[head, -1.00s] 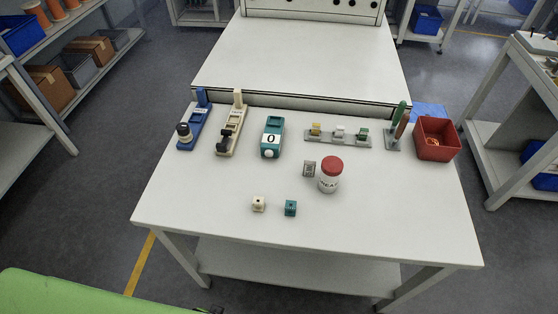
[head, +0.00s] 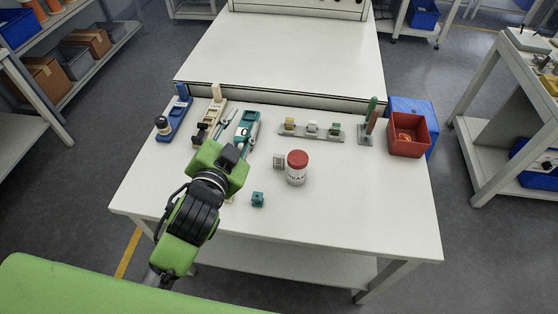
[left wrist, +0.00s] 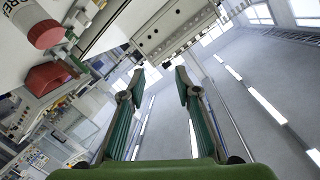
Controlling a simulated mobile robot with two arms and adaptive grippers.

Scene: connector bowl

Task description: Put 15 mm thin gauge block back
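No piece is clearly readable as the 15 mm thin gauge block. A small grey square piece (head: 279,160) lies beside the red-lidded white jar (head: 297,170). A grey rack (head: 330,138) at the back holds a yellow, a white and a green piece. A teal cube (head: 257,199) sits near the front; the cream cube is almost wholly hidden behind my left arm. My left gripper (head: 243,127) hangs over the left part of the table, before the teal numbered device (head: 247,121). Its fingers are apart and empty in the left wrist view (left wrist: 159,74). My right gripper is out of view.
A blue device (head: 174,120) and a cream one (head: 214,108) stand at the back left. A stand with green and red-brown handles (head: 370,120) and a red bin (head: 407,148) stand at the right. The table's front right (head: 350,205) is clear.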

